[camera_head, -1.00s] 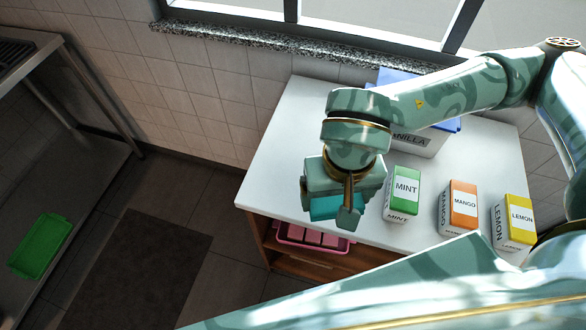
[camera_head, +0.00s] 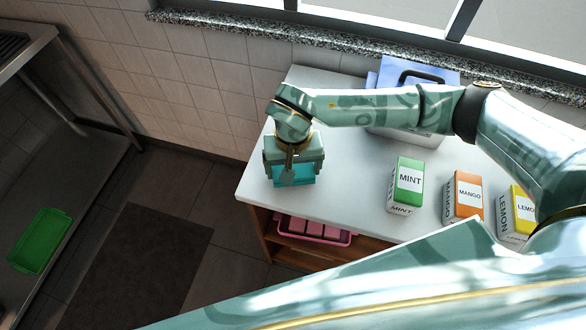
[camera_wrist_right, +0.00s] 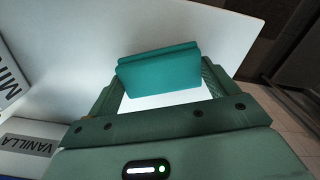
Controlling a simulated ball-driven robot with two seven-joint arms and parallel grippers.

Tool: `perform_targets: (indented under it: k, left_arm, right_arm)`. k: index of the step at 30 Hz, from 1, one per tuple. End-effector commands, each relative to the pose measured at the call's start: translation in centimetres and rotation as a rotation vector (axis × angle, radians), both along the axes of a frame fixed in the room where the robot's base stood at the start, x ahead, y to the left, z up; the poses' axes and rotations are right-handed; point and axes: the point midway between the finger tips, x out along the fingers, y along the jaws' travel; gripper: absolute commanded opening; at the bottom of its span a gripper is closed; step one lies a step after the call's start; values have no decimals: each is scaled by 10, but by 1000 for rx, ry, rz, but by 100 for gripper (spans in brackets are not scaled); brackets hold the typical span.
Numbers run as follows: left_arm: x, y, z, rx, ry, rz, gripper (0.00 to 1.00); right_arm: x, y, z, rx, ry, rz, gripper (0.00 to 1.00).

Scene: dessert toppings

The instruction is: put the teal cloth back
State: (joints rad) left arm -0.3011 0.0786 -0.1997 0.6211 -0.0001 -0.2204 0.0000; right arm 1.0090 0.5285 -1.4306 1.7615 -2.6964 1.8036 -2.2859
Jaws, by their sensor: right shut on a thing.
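The teal cloth (camera_head: 292,176) is a small folded bundle at the left end of the white counter (camera_head: 330,185). My right gripper (camera_head: 291,172) is above that end, shut on the cloth. In the right wrist view the cloth (camera_wrist_right: 160,72) spans between the two fingers of the right gripper (camera_wrist_right: 160,80), with the white counter behind it. I cannot tell whether the cloth touches the counter. My left gripper is not in view.
Mint (camera_head: 406,187), mango (camera_head: 463,196) and lemon (camera_head: 517,212) cartons stand along the counter's front right. A vanilla tub (camera_head: 405,140) with a blue lid stands behind. A pink tray (camera_head: 315,234) sits on the shelf below. A green tray (camera_head: 42,242) lies at far left.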

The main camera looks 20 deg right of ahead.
Motion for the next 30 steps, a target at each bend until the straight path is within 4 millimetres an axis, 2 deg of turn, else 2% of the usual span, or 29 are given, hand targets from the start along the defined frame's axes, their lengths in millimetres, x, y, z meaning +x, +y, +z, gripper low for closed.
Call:
perform_targets:
  k: [1,3,14,15,16,22,26,30]
  left_arm:
    - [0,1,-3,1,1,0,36]
    - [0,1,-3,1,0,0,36]
    - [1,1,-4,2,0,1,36]
    - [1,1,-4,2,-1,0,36]
    - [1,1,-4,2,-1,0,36]
    - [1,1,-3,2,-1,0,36]
    - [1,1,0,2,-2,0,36]
    - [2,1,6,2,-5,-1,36]
  right_arm:
    - [0,1,-9,2,2,-1,67]
    - [0,1,-13,2,0,1,67]
    - [1,0,-15,0,-3,1,67]
    - [1,0,-15,0,-3,1,97]
    - [1,0,-15,0,-3,1,100]
    - [0,0,-14,1,-3,1,100]
    - [1,0,-3,2,-6,2,100]
    - [2,0,27,1,-10,2,100]
